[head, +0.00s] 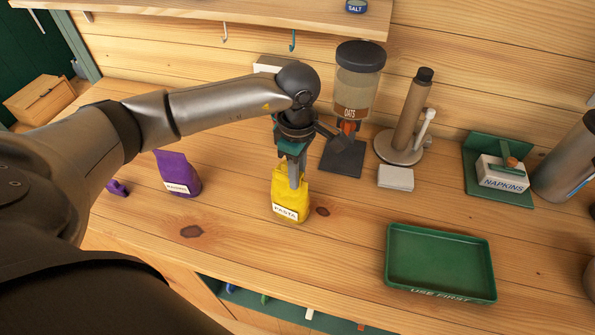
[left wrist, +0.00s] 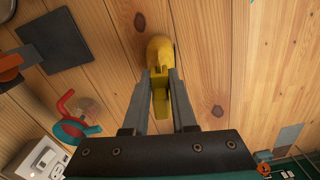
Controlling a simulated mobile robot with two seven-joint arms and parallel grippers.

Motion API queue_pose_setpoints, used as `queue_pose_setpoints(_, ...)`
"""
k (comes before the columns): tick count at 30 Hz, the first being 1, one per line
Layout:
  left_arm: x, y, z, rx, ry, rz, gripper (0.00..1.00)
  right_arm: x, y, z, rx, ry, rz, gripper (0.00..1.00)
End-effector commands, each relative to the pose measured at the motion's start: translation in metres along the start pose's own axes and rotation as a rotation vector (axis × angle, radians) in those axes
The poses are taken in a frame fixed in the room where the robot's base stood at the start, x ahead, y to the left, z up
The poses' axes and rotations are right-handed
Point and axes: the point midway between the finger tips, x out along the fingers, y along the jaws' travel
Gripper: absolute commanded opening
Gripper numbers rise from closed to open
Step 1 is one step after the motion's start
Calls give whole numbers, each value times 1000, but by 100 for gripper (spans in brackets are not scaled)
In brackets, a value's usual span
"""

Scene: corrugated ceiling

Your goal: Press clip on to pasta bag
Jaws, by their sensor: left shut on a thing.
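The yellow pasta bag (head: 287,207) stands upright on the wooden counter, its PASTA label facing front. My left gripper (head: 296,178) points down at the bag's top. In the left wrist view the bag (left wrist: 160,50) lies just beyond the fingertips of my left gripper (left wrist: 161,75). The fingers are shut on a narrow yellow piece, which looks like the clip (left wrist: 161,103). Clip and bag share one colour, so I cannot tell whether the clip is around the bag's top or only touching it. My right gripper is not in view.
A purple bag (head: 177,174) stands left, with a small purple piece (head: 118,187) beside it. An oats dispenser (head: 357,85), paper-towel stand (head: 398,150) and napkin holder (head: 502,172) stand behind and right. A green tray (head: 440,296) lies front right. Counter before the pasta bag is clear.

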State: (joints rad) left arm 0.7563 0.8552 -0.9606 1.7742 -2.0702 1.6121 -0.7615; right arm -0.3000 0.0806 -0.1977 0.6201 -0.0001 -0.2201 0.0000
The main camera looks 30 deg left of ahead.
Motion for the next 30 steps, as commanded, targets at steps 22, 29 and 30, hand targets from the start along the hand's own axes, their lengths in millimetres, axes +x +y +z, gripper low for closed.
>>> queue_pose_setpoints(22, 2, 0, 0, 0, 0, 0, 0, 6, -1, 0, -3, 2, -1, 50)
queue_pose_setpoints(29, 2, 0, 0, 0, 0, 0, 0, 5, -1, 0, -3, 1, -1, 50)
queue_pose_setpoints(30, 2, 0, 0, 0, 0, 0, 0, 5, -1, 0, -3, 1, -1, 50)
